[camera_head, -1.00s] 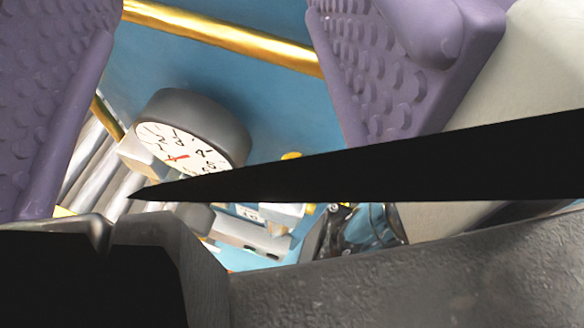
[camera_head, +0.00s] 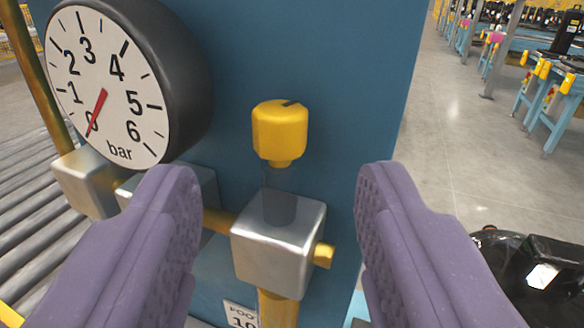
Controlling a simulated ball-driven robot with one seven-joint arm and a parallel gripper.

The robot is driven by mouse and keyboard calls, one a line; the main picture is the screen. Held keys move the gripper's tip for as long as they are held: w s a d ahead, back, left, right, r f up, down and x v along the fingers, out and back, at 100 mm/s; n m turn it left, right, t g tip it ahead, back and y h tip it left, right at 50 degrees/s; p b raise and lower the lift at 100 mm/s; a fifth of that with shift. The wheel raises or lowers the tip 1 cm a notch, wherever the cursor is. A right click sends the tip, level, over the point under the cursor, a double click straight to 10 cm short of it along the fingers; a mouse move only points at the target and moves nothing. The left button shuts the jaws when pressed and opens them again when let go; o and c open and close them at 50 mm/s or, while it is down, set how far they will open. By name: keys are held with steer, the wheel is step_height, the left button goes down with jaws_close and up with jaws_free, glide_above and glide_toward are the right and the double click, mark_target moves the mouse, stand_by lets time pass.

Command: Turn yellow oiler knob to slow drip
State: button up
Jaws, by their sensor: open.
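The yellow oiler knob (camera_head: 281,132) is faceted, with a dark mark on its top. It sits above a clear grey sight tube (camera_head: 280,208) on a silver metal block (camera_head: 278,245). My gripper (camera_head: 279,205) is open, with one purple ridged finger on each side of the picture. The knob shows between and above the fingertips, and neither finger appears to touch it. How far the fingertips are from the knob in depth is hard to tell.
A round pressure gauge (camera_head: 112,88) stands close at the left, its red needle near 0 bar. Brass pipe (camera_head: 278,308) joins the block from below. A blue panel (camera_head: 330,60) is behind. Rollers lie left; a black machine part (camera_head: 540,270) is at lower right.

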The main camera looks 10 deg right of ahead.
mark_target(262, 128)
steer(key=x, duration=0.5)
steer(key=shift+w+b, duration=0.25)
steer(key=shift+b, duration=0.05)
jaws_close()
steer(key=shift+a+h+b, duration=0.1)
steer(key=shift+h+b, duration=0.2)
steer(key=shift+b, duration=0.05)
steer(key=shift+w+a+f+m+g+h+b, duration=0.1)
steer(key=shift+m+g+h+b, duration=0.1)
steer(key=shift+m+h+b, duration=0.35)
steer(key=shift+a+f+m+g+h+b, duration=0.1)
steer(key=shift+a+m+g+h+b, duration=0.1)
steer(key=shift+m+h+b, duration=0.3)
steer(key=shift+w+a+r+m+g+h+b, duration=0.1)
steer(key=shift+m+g+h+b, duration=0.2)
steer(key=shift+h, duration=0.3)
steer(key=shift+r+m+g+h+b, duration=0.1)
steer(key=shift+m+g+h, duration=0.1)
steer(key=shift+m+h, duration=0.25)
steer(key=m+g+h, duration=0.1)
steer(key=m+g+h+p, duration=0.1)
steer(key=h, duration=0.1)
steer(key=shift+w+a+r, duration=0.1)
steer(key=shift+w+a, duration=0.05)
steer(key=shift+a, duration=0.05)
steer(key=shift+m+g+h+p, duration=0.7)
steer(key=shift+m+g+h, duration=0.1)
